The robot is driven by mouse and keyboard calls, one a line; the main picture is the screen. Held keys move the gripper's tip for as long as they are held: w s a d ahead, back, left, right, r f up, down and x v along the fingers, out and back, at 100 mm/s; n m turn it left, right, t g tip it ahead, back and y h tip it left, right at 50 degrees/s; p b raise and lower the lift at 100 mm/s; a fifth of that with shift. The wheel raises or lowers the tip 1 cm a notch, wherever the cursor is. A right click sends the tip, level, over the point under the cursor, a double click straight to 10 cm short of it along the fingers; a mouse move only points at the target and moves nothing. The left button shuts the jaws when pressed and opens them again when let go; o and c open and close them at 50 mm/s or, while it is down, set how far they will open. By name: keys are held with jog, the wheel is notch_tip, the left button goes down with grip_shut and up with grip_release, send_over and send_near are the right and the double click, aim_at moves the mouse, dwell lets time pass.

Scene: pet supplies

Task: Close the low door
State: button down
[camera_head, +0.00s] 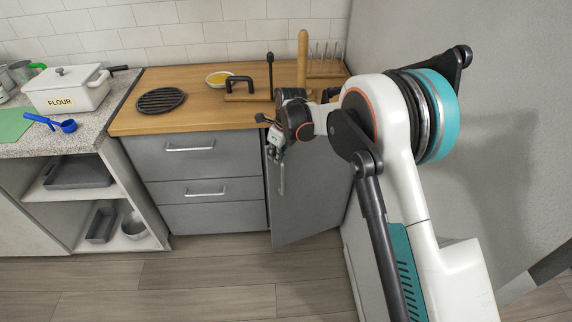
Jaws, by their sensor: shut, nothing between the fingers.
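The low door (312,205) is the grey cabinet door under the right end of the wooden counter, with a vertical metal handle (282,177) near its left edge. It stands ajar, its left edge out in front of the drawer fronts and a dark gap beside it. My gripper (274,153) is shut and empty, pointing down at the upper left part of the door, close above the handle. I cannot tell whether it touches the door.
Grey drawers (206,191) are left of the door. The wooden counter (195,111) carries a black grate (161,100), a yellow-filled bowl (219,78) and a wooden rack (326,68). A wall (500,180) bounds the right. The floor (200,285) in front is clear.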

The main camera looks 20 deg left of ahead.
jog(key=w+a, duration=0.5)
jog(key=w, duration=0.1)
jog(key=shift+w, duration=0.3)
jog(key=shift+a, duration=0.1)
